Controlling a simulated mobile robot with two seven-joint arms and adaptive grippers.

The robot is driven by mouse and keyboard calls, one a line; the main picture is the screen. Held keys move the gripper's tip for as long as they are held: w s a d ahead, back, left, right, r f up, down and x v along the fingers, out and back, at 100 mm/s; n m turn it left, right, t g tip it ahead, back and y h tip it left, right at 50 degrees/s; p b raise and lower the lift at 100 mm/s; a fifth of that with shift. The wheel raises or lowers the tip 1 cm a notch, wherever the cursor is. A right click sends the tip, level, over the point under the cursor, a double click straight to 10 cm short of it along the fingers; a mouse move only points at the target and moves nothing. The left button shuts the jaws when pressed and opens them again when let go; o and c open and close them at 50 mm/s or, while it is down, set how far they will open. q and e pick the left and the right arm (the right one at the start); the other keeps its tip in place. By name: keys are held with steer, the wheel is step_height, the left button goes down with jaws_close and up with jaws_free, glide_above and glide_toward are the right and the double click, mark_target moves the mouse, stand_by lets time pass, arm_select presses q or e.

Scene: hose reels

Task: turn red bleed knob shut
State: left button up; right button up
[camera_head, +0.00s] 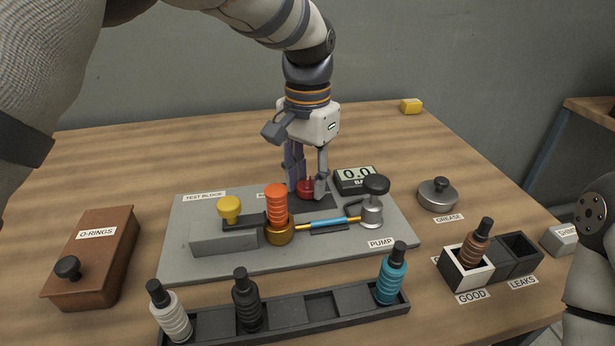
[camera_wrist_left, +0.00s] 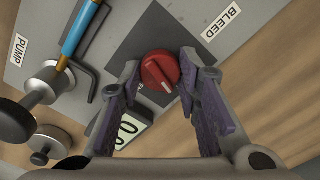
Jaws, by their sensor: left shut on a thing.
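The red bleed knob (camera_head: 306,188) sits on a dark square plate on the grey test block board (camera_head: 180,262). My left gripper (camera_head: 307,190) comes down over it from above, and its fingers stand on either side of the knob. In the left wrist view the red knob (camera_wrist_left: 160,73) shows a pale pointer line on its face, between the purple-padded fingertips (camera_wrist_left: 162,70). The fingers are shut on the knob. The label BLEED (camera_wrist_left: 221,23) lies beside the plate. The gauge (camera_head: 356,178) right of the knob reads 0.0. My right gripper is out of view.
An orange ribbed part (camera_head: 276,203) stands close in front of the knob, with a yellow knob (camera_head: 229,208) to its left. A rack (camera_head: 290,319) of bottle-shaped parts lies in front. The table's back is mostly clear.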

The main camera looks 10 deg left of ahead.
mark_target(307, 181)
arm_select(q)
steer(key=shift+n, duration=1.4)
steer(key=o, duration=1.1)
steer(key=shift+o, duration=0.2)
step_height(307, 181, up, 12)
